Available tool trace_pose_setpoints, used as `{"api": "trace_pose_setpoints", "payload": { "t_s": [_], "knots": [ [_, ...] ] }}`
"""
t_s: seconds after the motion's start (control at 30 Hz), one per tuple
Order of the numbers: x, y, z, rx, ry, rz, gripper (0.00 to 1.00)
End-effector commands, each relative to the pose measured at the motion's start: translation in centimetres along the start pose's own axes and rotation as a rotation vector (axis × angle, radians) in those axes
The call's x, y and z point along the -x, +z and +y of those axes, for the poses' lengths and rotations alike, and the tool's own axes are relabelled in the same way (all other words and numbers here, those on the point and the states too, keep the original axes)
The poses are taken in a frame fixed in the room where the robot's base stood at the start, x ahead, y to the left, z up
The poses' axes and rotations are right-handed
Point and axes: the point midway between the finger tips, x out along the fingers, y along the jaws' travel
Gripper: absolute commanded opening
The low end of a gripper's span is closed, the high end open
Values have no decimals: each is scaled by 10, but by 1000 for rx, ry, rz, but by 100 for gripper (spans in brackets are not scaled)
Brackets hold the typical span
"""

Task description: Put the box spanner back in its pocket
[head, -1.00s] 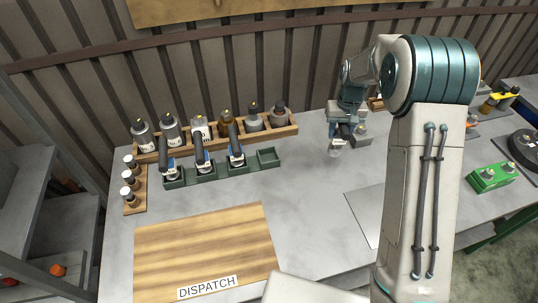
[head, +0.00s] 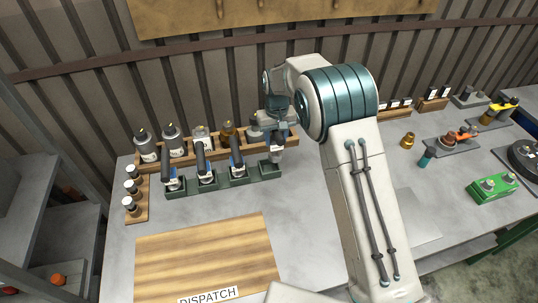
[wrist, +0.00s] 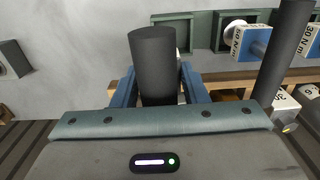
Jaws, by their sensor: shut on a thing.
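My gripper (head: 276,143) is shut on the box spanner, whose thick black handle (wrist: 153,58) stands between the blue fingers in the wrist view. In the head view my gripper is above the right end of the dark green rack (head: 222,182), at its end pocket. Three other black-handled spanners stand in the pockets to the left. In the wrist view the end pocket (wrist: 182,20) shows just beyond the held handle. The handle hides part of it, and I cannot tell whether the spanner's lower end is inside it.
A wooden rack of bottles (head: 180,157) stands behind the green rack, close to my gripper. A small wooden rack (head: 139,210) of capped vials is at the left. The wooden dispatch board (head: 205,250) lies in front. Bench between board and arm is clear.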

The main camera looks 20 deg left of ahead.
Motion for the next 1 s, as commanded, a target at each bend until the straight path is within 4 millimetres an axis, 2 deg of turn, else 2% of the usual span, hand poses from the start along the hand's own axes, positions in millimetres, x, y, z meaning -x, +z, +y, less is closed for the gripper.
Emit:
{"api": "trace_pose_setpoints", "payload": {
  "t_s": [0.1, 0.2, 0.33, 0.6, 0.97, 1.0],
  "knots": [
    [-10, 3, -16, 0, 1, 3, 0],
    [-12, 4, -21, -1, 1, 3, 0],
    [-20, 5, -23, -2, 1, 3, 0],
    [-54, 5, -23, -2, 1, 3, 0],
    [-57, 5, -23, -2, 0, 3, 0],
    [-57, 5, -23, -2, 0, 1, 45]
  ]
}}
